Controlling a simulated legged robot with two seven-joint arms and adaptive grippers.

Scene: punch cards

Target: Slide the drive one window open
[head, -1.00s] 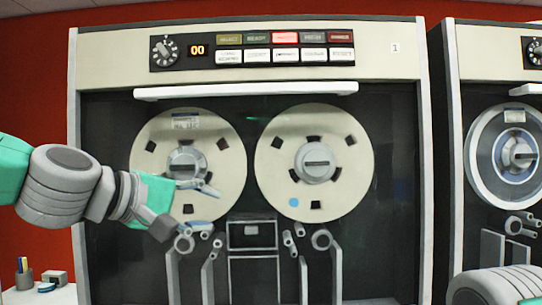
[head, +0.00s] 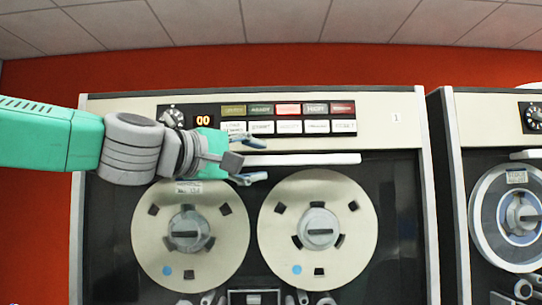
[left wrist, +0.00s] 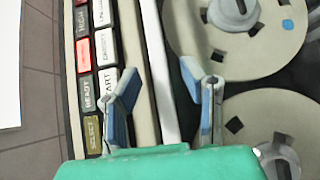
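Drive one, marked "1", is the tape cabinet (head: 395,120) in the middle of the head view. A long white bar (head: 310,159) runs across the top of its dark window area, above two cream tape reels (head: 318,225). It also shows in the left wrist view (left wrist: 160,70). My left gripper (head: 250,160) is open at the bar's left part, one finger above it and one below. In the left wrist view the bar passes between the spread fingers (left wrist: 165,95), and I see no clear contact. The gripper hides the bar's left end. My right gripper is not visible.
A button panel (head: 288,119) with a dial and a lit red button lies just above the bar, close to the upper finger. A second tape drive (head: 465,110) stands at the right. A red wall (head: 30,220) is behind.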

